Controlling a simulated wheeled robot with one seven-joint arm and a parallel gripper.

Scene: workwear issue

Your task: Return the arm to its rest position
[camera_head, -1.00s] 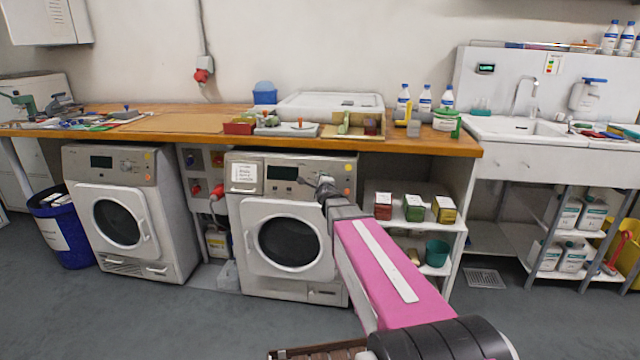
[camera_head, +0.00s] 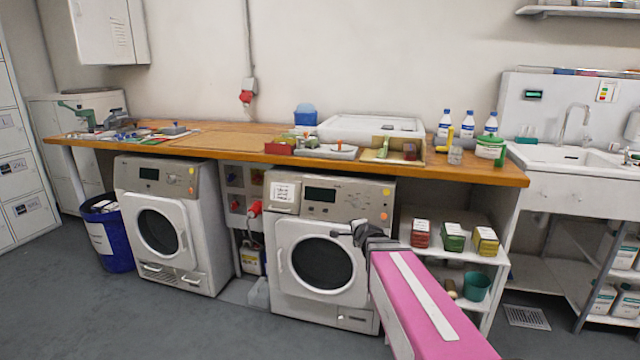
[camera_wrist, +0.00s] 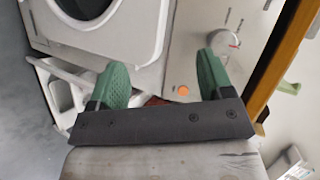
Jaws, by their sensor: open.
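My gripper (camera_wrist: 162,82) shows in the wrist view with its two green fingers spread wide apart and nothing between them. Behind it is the front of a washing machine with a round knob (camera_wrist: 222,40) and an orange button. In the head view my pink arm reaches forward from the lower right, and my gripper (camera_head: 345,234) is at its far end, in front of the right washing machine (camera_head: 285,313). It is small and partly hidden by the wrist there. Whether it touches the machine cannot be told.
A wooden worktop (camera_head: 232,138) with trays and bottles runs above the machines. A shelf unit (camera_head: 497,258) with several small boxes stands right of the arm, under the worktop. A blue bin (camera_head: 118,251) stands at left. The grey floor (camera_head: 190,325) in front is clear.

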